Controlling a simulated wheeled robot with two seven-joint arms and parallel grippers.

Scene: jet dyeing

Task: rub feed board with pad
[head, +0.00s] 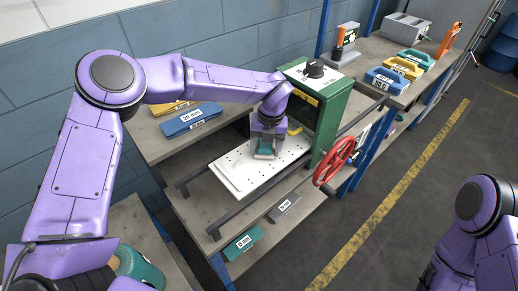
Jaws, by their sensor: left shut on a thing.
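The feed board (237,178) is a white, perforated plate lying at a slant in front of the green machine (334,112). My left gripper (265,141) reaches down over the board's far right part, close to the machine. It is shut on the pad (264,151), a small block with a teal face and pale edges. The pad is at the board's surface; I cannot tell whether it presses on it. My right arm shows at the lower right edge, with its gripper out of view.
A red handwheel (334,162) sticks out at the machine's right front. Dark rails run along both sides of the board. A blue labelled block (191,121) lies on the bench to the left. A teal block (242,243) and a grey block (283,208) lie on the lower shelf.

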